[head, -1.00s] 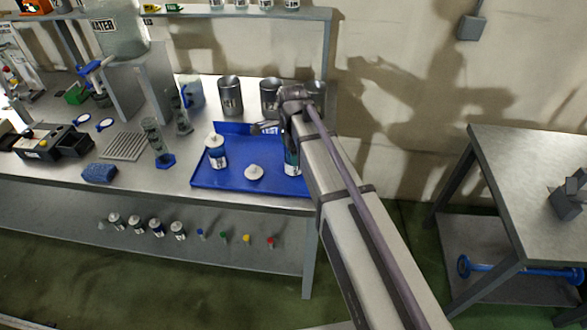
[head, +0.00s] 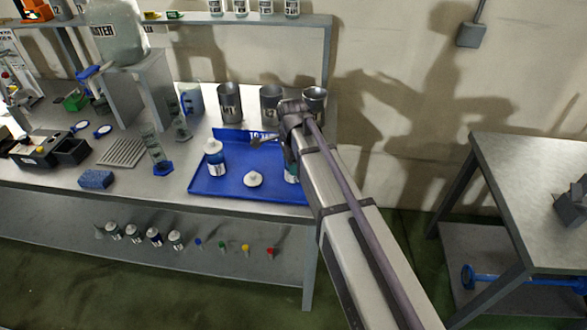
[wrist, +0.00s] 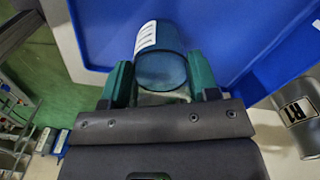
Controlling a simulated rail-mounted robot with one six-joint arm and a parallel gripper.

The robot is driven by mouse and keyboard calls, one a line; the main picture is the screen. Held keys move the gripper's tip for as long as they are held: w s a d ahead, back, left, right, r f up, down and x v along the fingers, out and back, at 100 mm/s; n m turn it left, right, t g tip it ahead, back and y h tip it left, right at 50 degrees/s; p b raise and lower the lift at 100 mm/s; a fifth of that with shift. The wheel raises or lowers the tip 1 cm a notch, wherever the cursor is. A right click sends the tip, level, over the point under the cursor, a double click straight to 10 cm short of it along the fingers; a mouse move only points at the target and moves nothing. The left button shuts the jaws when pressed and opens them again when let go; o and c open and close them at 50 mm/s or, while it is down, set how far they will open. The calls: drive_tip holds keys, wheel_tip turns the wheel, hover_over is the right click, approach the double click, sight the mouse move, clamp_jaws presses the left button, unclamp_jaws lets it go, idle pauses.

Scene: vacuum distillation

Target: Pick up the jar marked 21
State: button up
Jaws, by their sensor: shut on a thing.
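My gripper (wrist: 162,80) is shut on a jar (wrist: 163,66), its green fingers on either side of it in the wrist view. The jar has a blue-tinted body and a white label; its number is not readable. In the head view the same jar (head: 291,173) shows partly at the right end of the blue tray (head: 225,187), mostly hidden by my arm. A white lid (head: 253,179) lies between the two.
Metal cans (head: 229,102) stand behind the tray. A graduated cylinder (head: 158,152) on a blue base and a blue sponge (head: 96,179) are to the left. Several small jars (head: 154,237) stand on the lower shelf. A side table (head: 535,165) is at the right.

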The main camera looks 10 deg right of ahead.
drive_tip(key=shift+r, duration=0.1)
wheel_tip(320, 180, up, 10)
drive_tip(key=p, duration=1)
